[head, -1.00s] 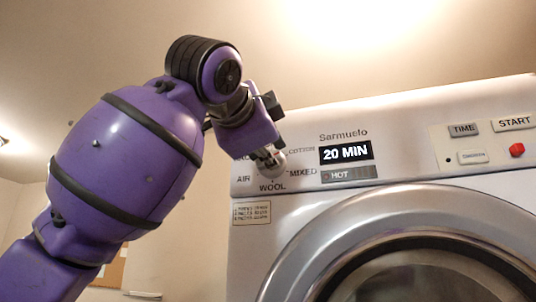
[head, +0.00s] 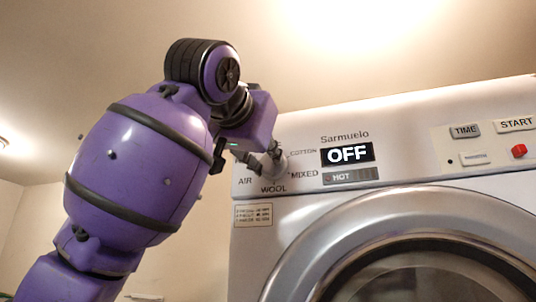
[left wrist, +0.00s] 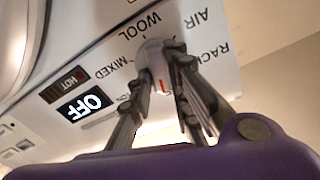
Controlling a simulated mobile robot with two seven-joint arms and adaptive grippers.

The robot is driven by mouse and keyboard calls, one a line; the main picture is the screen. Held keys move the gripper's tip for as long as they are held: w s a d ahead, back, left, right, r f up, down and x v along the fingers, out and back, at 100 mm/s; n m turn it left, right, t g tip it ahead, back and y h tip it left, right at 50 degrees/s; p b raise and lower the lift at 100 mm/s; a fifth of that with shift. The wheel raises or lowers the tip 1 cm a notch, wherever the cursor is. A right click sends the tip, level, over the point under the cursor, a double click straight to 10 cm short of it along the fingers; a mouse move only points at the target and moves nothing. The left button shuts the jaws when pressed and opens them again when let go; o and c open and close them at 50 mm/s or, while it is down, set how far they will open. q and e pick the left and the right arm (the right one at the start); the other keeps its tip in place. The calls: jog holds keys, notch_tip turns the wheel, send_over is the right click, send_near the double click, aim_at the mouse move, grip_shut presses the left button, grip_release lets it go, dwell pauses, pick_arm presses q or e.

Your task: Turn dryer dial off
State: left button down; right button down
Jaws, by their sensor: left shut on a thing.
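The dryer (head: 400,205) is white, with a grey round door and a control panel along its top. Its display (head: 347,153) reads OFF, and the same display shows in the left wrist view (left wrist: 85,103). The dial (left wrist: 158,60) is a pale round knob with a red mark, among the labels WOOL, AIR, RACK and MIXED. My left gripper (head: 272,160) is at the dial, with its fingers shut on the knob; the left wrist view shows fingers on both sides of it. The gripper partly hides the dial in the head view. My right gripper is not in view.
A HOT indicator (head: 350,175) sits under the display. The TIME button (head: 465,130), START button (head: 516,124) and a red button (head: 519,151) are at the panel's right. A plain wall is behind my left arm.

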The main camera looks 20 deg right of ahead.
pick_arm(q)
jog(key=shift+w+f+n, duration=0.1)
jog(key=shift+f+n, duration=0.05)
jog(key=shift+n, duration=1.45)
jog(key=c, duration=1.6)
grip_release()
jog(key=shift+a, duration=0.1)
jog(key=shift+c, duration=0.2)
jog(key=v, duration=1.2)
